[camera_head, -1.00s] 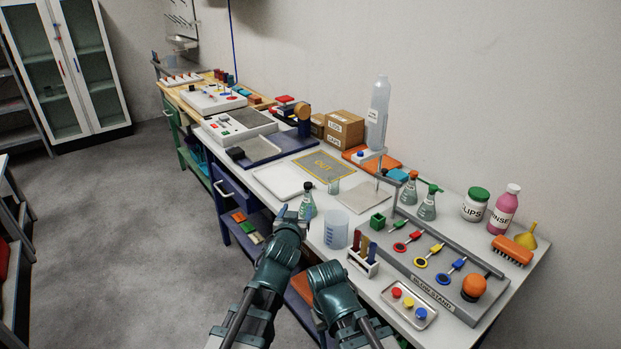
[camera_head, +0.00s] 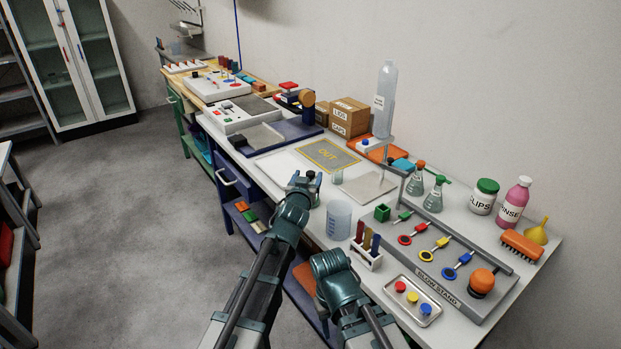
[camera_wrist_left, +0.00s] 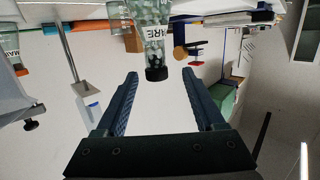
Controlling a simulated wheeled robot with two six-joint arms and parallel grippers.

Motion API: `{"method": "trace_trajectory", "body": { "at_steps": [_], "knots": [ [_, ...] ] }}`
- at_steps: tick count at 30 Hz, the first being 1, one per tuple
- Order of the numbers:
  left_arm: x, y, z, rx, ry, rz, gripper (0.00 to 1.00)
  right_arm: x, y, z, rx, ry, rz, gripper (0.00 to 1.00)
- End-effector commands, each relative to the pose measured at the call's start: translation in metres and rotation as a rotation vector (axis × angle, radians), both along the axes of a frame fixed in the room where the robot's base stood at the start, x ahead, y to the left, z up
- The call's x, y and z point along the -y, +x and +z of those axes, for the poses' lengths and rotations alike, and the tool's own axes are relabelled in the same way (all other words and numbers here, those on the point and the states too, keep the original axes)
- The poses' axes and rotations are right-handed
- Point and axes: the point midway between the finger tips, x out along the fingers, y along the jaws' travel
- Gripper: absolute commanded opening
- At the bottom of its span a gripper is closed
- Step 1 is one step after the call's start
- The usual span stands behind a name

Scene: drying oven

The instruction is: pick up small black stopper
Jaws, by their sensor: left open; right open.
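The small black stopper (camera_head: 310,174) shows just beyond the tip of my left gripper (camera_head: 302,184) in the head view. In the left wrist view, which looks upside down, the black stopper (camera_wrist_left: 157,73) sits in the neck of a labelled glass flask (camera_wrist_left: 153,36). My left gripper (camera_wrist_left: 160,76) is open, and the stopper appears between its fingertips with clear space on both sides. Whether it is level with them in depth I cannot tell. In the head view my left gripper hides most of this flask. My right gripper (camera_head: 328,262) is lower, near the table's front edge, and holds nothing visible.
A beaker (camera_head: 338,220) and a rack of coloured tubes (camera_head: 367,250) stand close to my grippers. Two more stoppered flasks (camera_head: 417,182) (camera_head: 433,196) stand farther right. A white tray (camera_head: 283,165) lies left of the stopper. A blow stand (camera_head: 437,288) fills the right side.

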Motion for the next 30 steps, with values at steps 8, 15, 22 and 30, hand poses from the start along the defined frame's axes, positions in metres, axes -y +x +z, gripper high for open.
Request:
{"method": "trace_trajectory", "body": {
  "at_steps": [8,15,22,30],
  "knots": [
    [0.002,0.009,-0.002,0.000,0.000,0.000,0.71,0.000,0.000,-0.002,0.000,0.000,0.000,0.50],
    [0.011,0.038,-0.012,0.000,0.001,0.000,0.71,0.000,0.000,-0.012,0.000,0.000,0.000,0.50],
    [0.013,0.055,-0.013,0.000,0.000,0.000,0.71,0.000,0.000,-0.013,0.000,0.000,0.000,0.50],
    [0.013,0.054,-0.012,0.000,0.000,0.000,0.49,0.000,0.000,-0.012,0.000,0.000,0.000,0.50]
  ]
}}
